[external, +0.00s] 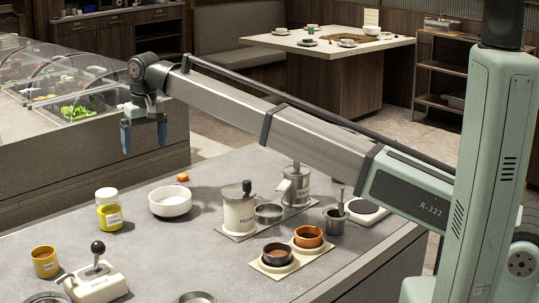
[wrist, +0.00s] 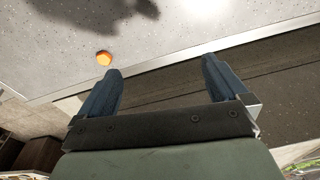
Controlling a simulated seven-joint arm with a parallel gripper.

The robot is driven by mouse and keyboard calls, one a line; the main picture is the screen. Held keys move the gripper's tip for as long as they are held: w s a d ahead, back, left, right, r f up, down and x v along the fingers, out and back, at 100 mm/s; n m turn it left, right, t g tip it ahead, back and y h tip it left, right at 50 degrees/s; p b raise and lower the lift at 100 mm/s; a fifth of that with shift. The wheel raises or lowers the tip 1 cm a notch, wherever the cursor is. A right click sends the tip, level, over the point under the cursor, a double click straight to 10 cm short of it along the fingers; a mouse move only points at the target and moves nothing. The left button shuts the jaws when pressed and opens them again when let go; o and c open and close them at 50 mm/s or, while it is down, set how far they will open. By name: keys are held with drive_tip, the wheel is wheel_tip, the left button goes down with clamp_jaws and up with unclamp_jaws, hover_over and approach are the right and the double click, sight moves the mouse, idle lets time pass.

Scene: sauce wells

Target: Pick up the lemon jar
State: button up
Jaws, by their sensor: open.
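The lemon jar (external: 109,214) is a yellow jar with a white lid and a label. It stands upright on the grey counter, left of a white bowl, in the external view. I cannot make it out in the wrist view. My gripper (external: 144,136) hangs in the air above the counter's far edge, beyond and above the jar. Its two blue fingers are apart with nothing between them, as the wrist view (wrist: 163,75) also shows.
A white bowl (external: 170,201) and a small orange-red item (external: 183,177) are near the jar. A yellow cup (external: 45,262) and a lever device (external: 97,283) stand in front. A labelled white canister (external: 239,212) and dark-filled bowls (external: 277,256) are to the right.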

sight(106, 194)
drive_tip(key=s+a+r+n+g+h, duration=0.1)
drive_tip(key=s+a+r, duration=0.15)
drive_tip(key=s, duration=0.55)
drive_tip(key=s+a+r+n, duration=0.15)
drive_tip(key=s+a, duration=0.25)
drive_tip(key=s, duration=0.5)
wheel_tip(106, 194, down, 14)
drive_tip(key=shift+w+a+f, duration=0.1)
drive_tip(key=shift+f, duration=0.1)
drive_tip(key=c, duration=1.3)
